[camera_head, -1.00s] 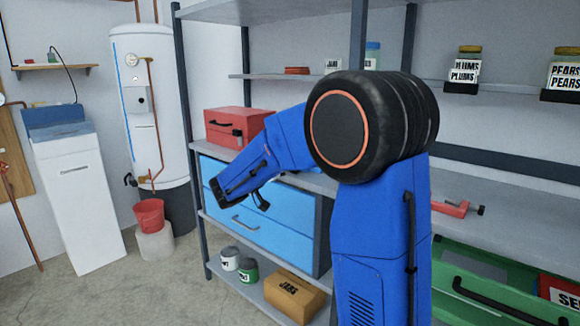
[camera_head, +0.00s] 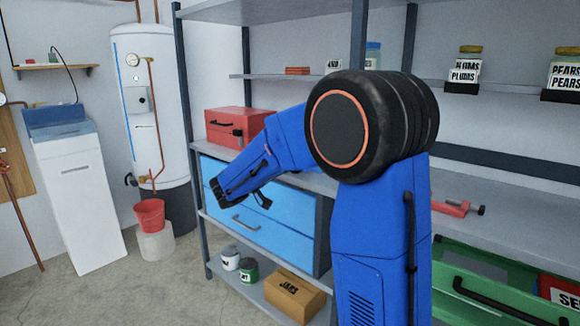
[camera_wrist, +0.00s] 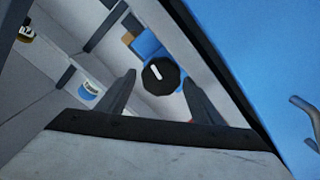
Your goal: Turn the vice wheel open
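In the wrist view a round black wheel or knob (camera_wrist: 160,76) with a white mark faces the camera. It appears between the two spread fingers of my gripper (camera_wrist: 160,92), beyond their tips, with no contact visible. A blue shape shows behind it. In the head view my gripper (camera_head: 240,197) is open and empty, in front of the light blue drawer unit. A small red vice-like tool (camera_head: 452,207) with a dark end lies on the shelf right of my arm. I cannot tell whether the black wheel belongs to it.
A red toolbox (camera_head: 236,127) sits on the shelf above the light blue drawer unit (camera_head: 285,245). A cardboard box (camera_head: 294,297) and cans stand below. A green case (camera_head: 470,270) is at right. Jars (camera_head: 465,70) stand on the upper shelf.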

